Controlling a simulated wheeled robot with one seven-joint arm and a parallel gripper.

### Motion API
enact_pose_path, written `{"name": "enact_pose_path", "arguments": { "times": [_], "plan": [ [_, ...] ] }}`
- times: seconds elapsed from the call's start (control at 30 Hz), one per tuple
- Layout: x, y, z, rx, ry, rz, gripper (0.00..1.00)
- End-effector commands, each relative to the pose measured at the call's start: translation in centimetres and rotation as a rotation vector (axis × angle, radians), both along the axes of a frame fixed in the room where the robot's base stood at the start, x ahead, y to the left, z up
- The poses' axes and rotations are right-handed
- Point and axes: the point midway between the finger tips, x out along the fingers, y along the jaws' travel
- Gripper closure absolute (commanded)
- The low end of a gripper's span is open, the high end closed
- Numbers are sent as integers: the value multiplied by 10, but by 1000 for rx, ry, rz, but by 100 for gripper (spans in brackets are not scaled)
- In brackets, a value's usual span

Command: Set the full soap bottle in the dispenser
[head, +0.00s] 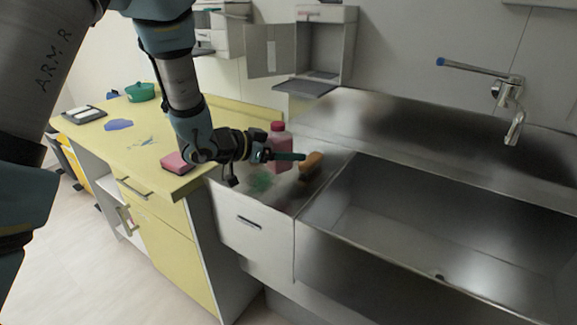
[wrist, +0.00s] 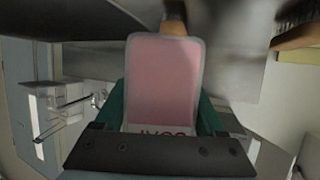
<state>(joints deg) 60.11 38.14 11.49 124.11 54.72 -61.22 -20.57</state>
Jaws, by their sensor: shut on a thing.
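The pink soap bottle (head: 281,140) with a dark red cap is upright at the left end of the steel sink counter. My gripper (head: 287,156) is shut on it, with a green finger across its front. In the wrist view the bottle's pink face (wrist: 165,80) fills the space between my green fingers. I cannot tell whether its base touches the steel. The dispenser appears to be the grey wall box (head: 325,45) above the counter, behind the bottle and up to its right. Its front door (head: 272,52) is swung open to the left and its inside looks empty.
An orange-brown block or brush (head: 311,164) lies just right of the bottle. The sink basin (head: 430,220) and tap (head: 510,95) are further right. A yellow counter (head: 215,120) at left holds a pink sponge (head: 177,163) and a green pot (head: 140,92).

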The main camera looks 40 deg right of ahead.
Motion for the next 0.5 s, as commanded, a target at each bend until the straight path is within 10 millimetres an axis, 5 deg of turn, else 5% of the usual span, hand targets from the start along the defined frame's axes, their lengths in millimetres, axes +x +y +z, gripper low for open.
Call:
{"name": "enact_pose_path", "arguments": {
  "times": [0.5],
  "plan": [
    [0, 0, -51, -1, 0, 1, 100]
  ]
}}
